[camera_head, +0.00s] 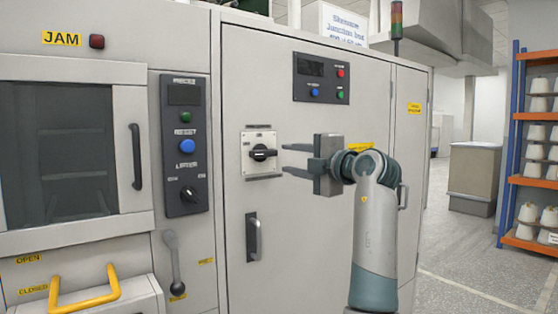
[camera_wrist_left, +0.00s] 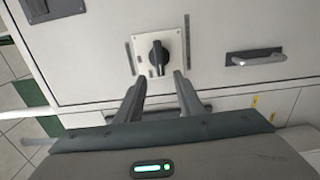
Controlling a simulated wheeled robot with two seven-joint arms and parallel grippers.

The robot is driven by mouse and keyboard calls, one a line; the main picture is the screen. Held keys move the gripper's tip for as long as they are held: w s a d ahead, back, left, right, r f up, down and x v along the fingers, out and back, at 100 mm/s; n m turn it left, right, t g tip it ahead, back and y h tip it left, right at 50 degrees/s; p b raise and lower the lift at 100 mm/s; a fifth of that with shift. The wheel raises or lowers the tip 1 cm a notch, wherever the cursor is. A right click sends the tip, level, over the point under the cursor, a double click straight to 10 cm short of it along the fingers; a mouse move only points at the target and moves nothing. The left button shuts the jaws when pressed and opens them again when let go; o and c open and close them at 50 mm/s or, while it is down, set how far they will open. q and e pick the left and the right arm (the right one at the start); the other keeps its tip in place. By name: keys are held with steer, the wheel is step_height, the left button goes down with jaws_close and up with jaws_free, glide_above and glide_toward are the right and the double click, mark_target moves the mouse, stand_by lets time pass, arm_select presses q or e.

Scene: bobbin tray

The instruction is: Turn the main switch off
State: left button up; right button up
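The main switch (camera_head: 262,153) is a black rotary knob on a pale square plate (camera_head: 249,169) on the grey cabinet door. Its handle lies about level in the head view. In the left wrist view the knob (camera_wrist_left: 158,56) stands upright in the picture, just beyond the fingertips. The plate's markings are too small to read. My left gripper (camera_head: 285,160) is just right of the switch in the head view, its two fingers apart and pointing at it. The left wrist view shows the open gripper (camera_wrist_left: 158,80) empty, with the knob lined up between the fingers. My right gripper is not in view.
A door handle (camera_head: 253,238) sits below the switch, a button panel (camera_head: 321,78) above it.

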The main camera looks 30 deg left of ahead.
arm_select(q)
steer(key=shift+v, duration=2.85)
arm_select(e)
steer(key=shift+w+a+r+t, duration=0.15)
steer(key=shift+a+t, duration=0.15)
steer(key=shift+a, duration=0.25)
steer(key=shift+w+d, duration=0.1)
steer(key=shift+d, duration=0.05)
